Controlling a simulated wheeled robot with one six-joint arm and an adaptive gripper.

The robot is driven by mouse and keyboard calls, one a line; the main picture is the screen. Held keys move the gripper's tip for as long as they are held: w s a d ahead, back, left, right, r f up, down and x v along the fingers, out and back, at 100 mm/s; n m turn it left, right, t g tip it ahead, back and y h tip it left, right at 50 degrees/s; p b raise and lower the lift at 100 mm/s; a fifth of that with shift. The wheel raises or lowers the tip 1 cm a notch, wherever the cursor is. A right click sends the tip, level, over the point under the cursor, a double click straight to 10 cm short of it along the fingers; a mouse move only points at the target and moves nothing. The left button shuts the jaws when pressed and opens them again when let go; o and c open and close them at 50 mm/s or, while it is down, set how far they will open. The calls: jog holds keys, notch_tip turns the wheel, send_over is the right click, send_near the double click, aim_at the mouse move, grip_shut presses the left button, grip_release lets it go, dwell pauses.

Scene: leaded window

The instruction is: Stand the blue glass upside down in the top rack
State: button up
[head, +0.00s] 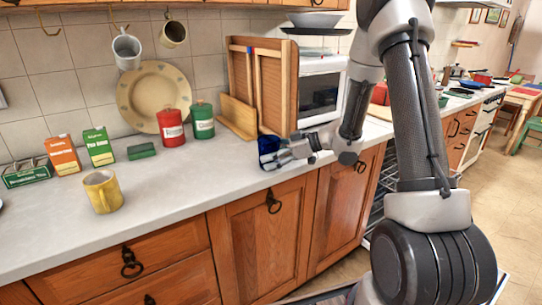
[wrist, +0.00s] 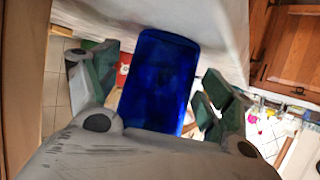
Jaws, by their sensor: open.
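In the wrist view the glass (wrist: 160,80) lies between the two fingers of my gripper (wrist: 155,88). The fingers are open, with gaps visible on both sides of the glass. Whether the glass is upright or upside down I cannot tell. A dishwasher rack (head: 384,187) shows as wire bars under the counter, partly hidden behind my arm.
A yellow mug (head: 102,191), tea boxes (head: 98,147), red canister (head: 174,127) and green canister (head: 203,120) stand to the left. The wooden cabinet (head: 262,85) and microwave (head: 321,90) stand close behind my gripper. The front middle of the counter is clear.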

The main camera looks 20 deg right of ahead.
jog(key=v, duration=1.2)
jog(key=w+d+r+m+t+h, duration=0.4)
jog(key=d+r+t+h, duration=0.1)
jog(key=d+r+h, duration=0.5)
jog(key=s+d+r+m+h, duration=0.3)
jog(key=s+r+m+h, duration=0.1)
jog(key=s+r, duration=0.3)
jog(key=s+a+f+m+g, duration=0.1)
jog(key=s+a+g, duration=0.1)
jog(key=s, duration=0.6)
jog(key=s+a+f+m+g+y, duration=0.1)
jog(key=s+a+f+m+g, duration=0.1)
jog(key=s, duration=0.7)
jog(key=s+a+f+m+g+y, duration=0.1)
jog(key=s+a, duration=0.3)
jog(key=s, duration=0.5)
jog(key=shift+a+f+m+g, duration=0.25)
jog(key=shift+f+g, duration=0.2)
jog(key=shift+g, duration=0.45)
jog(key=shift+o, duration=0.3)
